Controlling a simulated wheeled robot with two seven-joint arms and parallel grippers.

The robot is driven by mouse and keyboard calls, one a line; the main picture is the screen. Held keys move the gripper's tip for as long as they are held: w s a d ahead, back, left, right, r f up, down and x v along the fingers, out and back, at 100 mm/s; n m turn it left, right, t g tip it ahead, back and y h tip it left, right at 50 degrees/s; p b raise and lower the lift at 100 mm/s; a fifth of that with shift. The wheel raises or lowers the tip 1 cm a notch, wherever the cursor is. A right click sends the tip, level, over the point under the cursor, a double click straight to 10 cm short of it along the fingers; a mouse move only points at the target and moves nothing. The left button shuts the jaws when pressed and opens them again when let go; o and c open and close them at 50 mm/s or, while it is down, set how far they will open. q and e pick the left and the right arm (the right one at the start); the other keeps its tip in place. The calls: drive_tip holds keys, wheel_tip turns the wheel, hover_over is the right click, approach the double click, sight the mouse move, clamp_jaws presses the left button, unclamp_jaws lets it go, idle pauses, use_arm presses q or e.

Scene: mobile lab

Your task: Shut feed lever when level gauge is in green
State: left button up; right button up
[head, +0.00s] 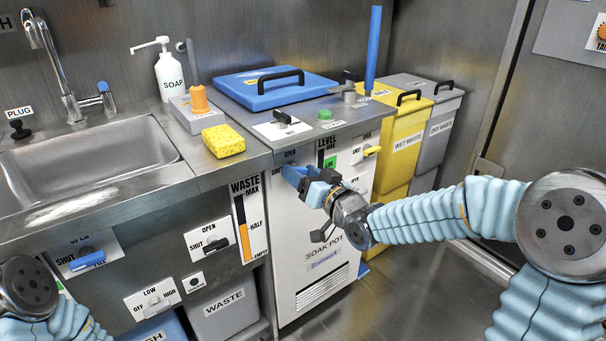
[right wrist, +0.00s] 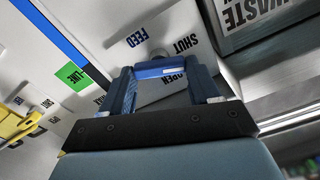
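The blue feed lever (head: 290,172) is on the white soak pot front (head: 325,240). In the right wrist view the lever's blue bar (right wrist: 157,71) lies between my fingers, below a FEED/SHUT label, with OPEN nearer me. My right gripper (head: 318,188) has its fingers apart around the lever (right wrist: 165,85); firm contact cannot be told. The level gauge is right of the lever, under LEVEL MAX, with a green mark (head: 330,162). My left gripper is out of view.
A sink (head: 90,165) and counter are left, with a yellow sponge (head: 223,141) and a soap bottle (head: 170,77). A waste gauge (head: 247,220) and other levers sit lower left. A yellow valve handle (head: 372,150) and waste bins (head: 408,140) stand right. The floor at lower right is free.

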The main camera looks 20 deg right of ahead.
drive_tip(key=shift+c, duration=1)
drive_tip(key=n+b, duration=0.4)
drive_tip(key=b, duration=0.2)
drive_tip(key=shift+a+b, duration=0.1)
drive_tip(key=shift+b, duration=0.3)
drive_tip(key=o, duration=1.1)
drive_tip(key=shift+c, duration=0.2)
